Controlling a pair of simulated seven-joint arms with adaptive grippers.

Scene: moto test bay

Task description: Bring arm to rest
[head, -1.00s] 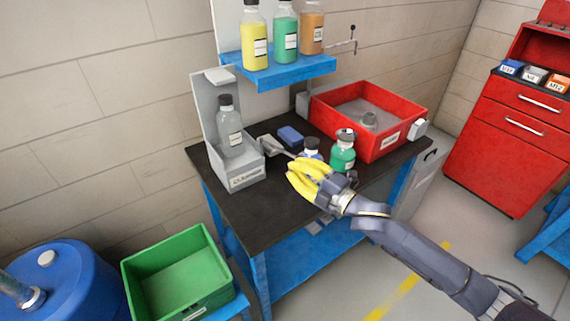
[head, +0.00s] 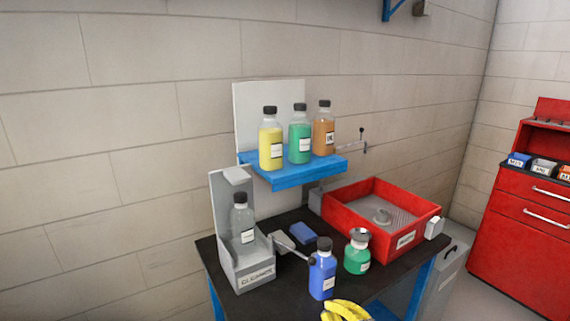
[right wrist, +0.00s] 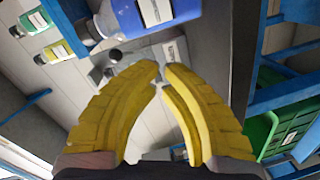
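My right gripper (head: 346,311) shows only as yellow fingers at the bottom edge of the head view, in front of the bench. In the right wrist view its two yellow fingers (right wrist: 162,68) lean together, with their tips almost meeting and nothing between them. The blue bottle (head: 322,276) stands upright on the bench's front part, just behind the fingers in the head view. It also shows at the top of the right wrist view (right wrist: 125,16), beyond the fingers and apart from them. My left gripper is in neither view.
The dark bench top (head: 289,290) holds a grey dispenser stand (head: 247,268) with a clear bottle, a green flask (head: 357,255) and a red tray (head: 404,242). A blue shelf (head: 295,173) above carries three bottles. A red cabinet (head: 520,245) stands at right.

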